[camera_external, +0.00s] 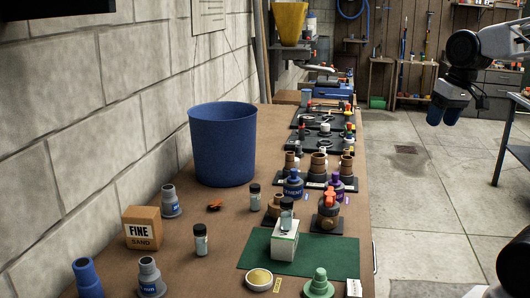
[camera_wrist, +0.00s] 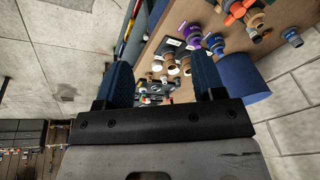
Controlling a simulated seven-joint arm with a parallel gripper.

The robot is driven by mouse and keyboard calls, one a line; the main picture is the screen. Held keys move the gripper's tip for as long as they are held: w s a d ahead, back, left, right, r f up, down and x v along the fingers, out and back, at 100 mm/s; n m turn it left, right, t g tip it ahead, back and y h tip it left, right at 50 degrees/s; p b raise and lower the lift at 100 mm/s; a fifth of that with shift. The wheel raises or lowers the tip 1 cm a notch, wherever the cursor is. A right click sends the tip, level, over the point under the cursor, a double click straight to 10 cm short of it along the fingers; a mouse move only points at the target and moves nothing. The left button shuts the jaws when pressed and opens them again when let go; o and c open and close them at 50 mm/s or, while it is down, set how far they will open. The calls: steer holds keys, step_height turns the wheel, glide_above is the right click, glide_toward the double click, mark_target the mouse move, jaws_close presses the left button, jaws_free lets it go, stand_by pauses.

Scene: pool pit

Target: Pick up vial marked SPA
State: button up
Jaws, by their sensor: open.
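Several small clear vials with dark caps are in the external view: one (camera_external: 201,241) at the front left of the bench, one (camera_external: 255,198) near the middle, and one (camera_external: 287,214) on a white box. Their labels are too small to read, so I cannot tell which is marked SPA. My gripper (camera_external: 443,114) is in the air to the right of the bench, over the floor, far from the vials. In the wrist view my gripper (camera_wrist: 163,84) shows two blue fingers spread apart with nothing between them.
The wooden bench (camera_external: 180,270) runs along a block wall. A tall blue bin (camera_external: 222,145) stands behind the vials. A FINE SAND box (camera_external: 142,228), grey bottles and a green mat (camera_external: 337,254) are near the front. Dark trays (camera_external: 318,140) with bottles crowd the back.

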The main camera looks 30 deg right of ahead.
steer(key=w+a+m+t+y, duration=0.2)
steer(key=w+a+m+y, duration=0.3)
steer(key=w+a+m, duration=0.9)
steer(key=w+a+m+t+y, duration=0.2)
steer(key=w+a+m+y, duration=0.5)
steer(key=w+a, duration=0.85)
steer(key=m+h, duration=0.1)
glide_toward(257, 186)
steer(key=shift+w+a+f, duration=0.3)
steer(key=shift+a+f, duration=0.05)
steer(key=shift+f, duration=0.15)
steer(key=shift+w+a+f, duration=0.3)
steer(key=shift+a+f, duration=0.1)
steer(key=shift+f, duration=0.1)
steer(key=shift+a, duration=0.15)
steer(key=shift+x, duration=1.1)
steer(key=shift+w+a+f, duration=0.1)
steer(key=shift+w+a, duration=0.05)
steer(key=shift+x, duration=2.45)
